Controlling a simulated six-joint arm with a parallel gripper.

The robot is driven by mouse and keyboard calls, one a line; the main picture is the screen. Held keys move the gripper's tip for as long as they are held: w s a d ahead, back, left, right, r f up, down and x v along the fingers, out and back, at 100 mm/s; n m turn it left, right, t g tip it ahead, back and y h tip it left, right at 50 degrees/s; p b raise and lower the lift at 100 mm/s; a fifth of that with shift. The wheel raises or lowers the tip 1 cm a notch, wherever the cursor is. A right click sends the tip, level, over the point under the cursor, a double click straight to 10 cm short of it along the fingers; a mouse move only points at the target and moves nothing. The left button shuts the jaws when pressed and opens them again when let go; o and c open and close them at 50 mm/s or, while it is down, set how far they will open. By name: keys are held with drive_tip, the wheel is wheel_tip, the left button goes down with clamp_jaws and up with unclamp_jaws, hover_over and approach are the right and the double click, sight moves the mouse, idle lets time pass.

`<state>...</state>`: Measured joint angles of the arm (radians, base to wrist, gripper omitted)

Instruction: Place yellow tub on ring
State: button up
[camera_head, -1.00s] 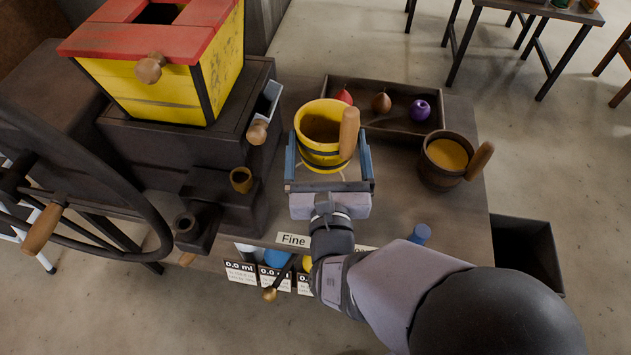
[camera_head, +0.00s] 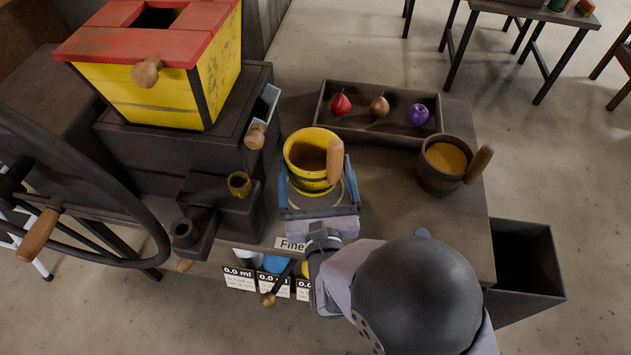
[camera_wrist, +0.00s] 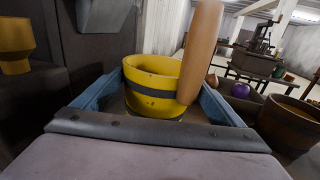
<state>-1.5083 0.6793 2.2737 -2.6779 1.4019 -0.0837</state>
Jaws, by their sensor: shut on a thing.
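The yellow tub (camera_head: 303,179) has a dark band and a wooden handle on its right side. It is upright between the blue fingers of my gripper (camera_head: 317,172), which is shut on it. The tub also shows in the wrist view (camera_wrist: 150,107), between the two fingers (camera_wrist: 160,90). A pale curved line, seemingly the ring (camera_head: 344,194), shows on the tabletop just right of the tub's base. The tub and gripper hide most of it. I cannot tell whether the tub's bottom touches the table.
A wooden tray (camera_head: 362,132) with red, brown and purple weights lies behind. A brown tub (camera_head: 437,179) with yellow contents stands at right. The yellow-red hopper machine (camera_head: 150,90) and a small yellow cup (camera_head: 239,185) are at left. A dark bin (camera_head: 530,265) is beyond the right edge.

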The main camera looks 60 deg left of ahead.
sight(316, 190)
drive_tip(key=shift+f, duration=2)
drive_tip(key=shift+f+b, duration=0.15)
drive_tip(key=shift+b, duration=0.2)
drive_tip(key=o, duration=0.9)
drive_tip(key=shift+f, duration=0.15)
drive_tip(key=shift+o, duration=0.9)
